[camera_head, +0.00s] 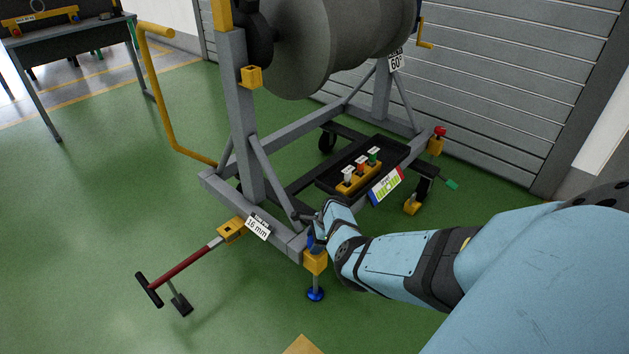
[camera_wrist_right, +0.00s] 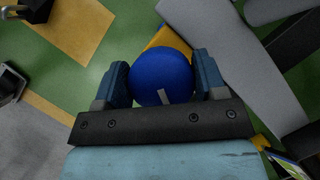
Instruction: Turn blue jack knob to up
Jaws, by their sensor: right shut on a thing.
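In the head view my right gripper (camera_head: 318,240) reaches the corner from the right and largely hides the knob. Below the block is a blue foot (camera_head: 316,294) on the floor. My left gripper is not in view.
A red tow bar (camera_head: 190,262) sticks out left of the stand beside a "16 mm" label (camera_head: 258,227). A red knob (camera_head: 440,131) tops the far right jack. Green floor is free at the left.

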